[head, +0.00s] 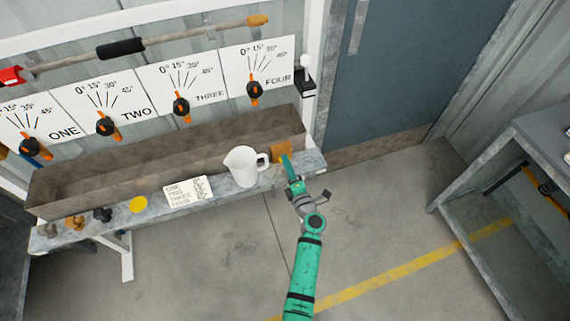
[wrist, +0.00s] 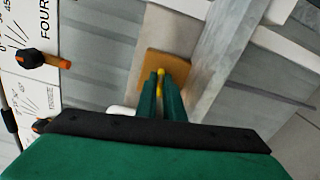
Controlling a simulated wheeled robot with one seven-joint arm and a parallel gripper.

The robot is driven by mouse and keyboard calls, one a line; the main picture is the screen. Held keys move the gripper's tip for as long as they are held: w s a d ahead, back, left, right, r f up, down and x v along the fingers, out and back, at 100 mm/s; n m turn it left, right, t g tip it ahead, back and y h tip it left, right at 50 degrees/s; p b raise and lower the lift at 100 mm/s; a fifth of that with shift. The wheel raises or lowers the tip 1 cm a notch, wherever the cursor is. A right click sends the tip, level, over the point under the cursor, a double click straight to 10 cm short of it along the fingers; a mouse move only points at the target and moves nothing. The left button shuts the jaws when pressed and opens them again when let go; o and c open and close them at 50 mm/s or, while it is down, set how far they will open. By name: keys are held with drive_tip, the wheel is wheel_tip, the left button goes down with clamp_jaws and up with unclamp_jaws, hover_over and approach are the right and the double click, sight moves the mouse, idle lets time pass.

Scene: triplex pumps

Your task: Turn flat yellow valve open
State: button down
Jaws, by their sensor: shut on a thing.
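A small yellow piece (wrist: 161,73), likely the flat yellow valve, shows between my fingertips in the wrist view. It is in front of an orange-brown square block (wrist: 168,64). The block (head: 281,149) also shows in the head view, at the right end of the grey shelf (head: 222,188). My gripper (head: 286,162) reaches this block from the front, with its green fingers close together. In the wrist view my gripper (wrist: 161,80) is shut on the yellow piece. Most of the piece is hidden by the fingers, so its angle cannot be told.
A white pitcher (head: 242,167) stands close left of my gripper. A notepad (head: 188,191), a flat yellow disc (head: 138,204) and small parts lie farther left on the shelf. Orange-handled dials (head: 254,90) line the wall above. The floor to the right is open up to a metal table (head: 520,150).

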drive_tip(key=shift+a+m, duration=0.4)
drive_tip(key=shift+m, duration=0.1)
drive_tip(key=shift+d+m, duration=0.1)
drive_tip(key=shift+m, duration=0.3)
drive_tip(key=shift+d+f, duration=0.1)
drive_tip(key=shift+d, duration=0.2)
drive_tip(key=shift+s, duration=0.1)
drive_tip(key=c, duration=1.9)
unclamp_jaws()
drive_tip(key=shift+o, duration=0.2)
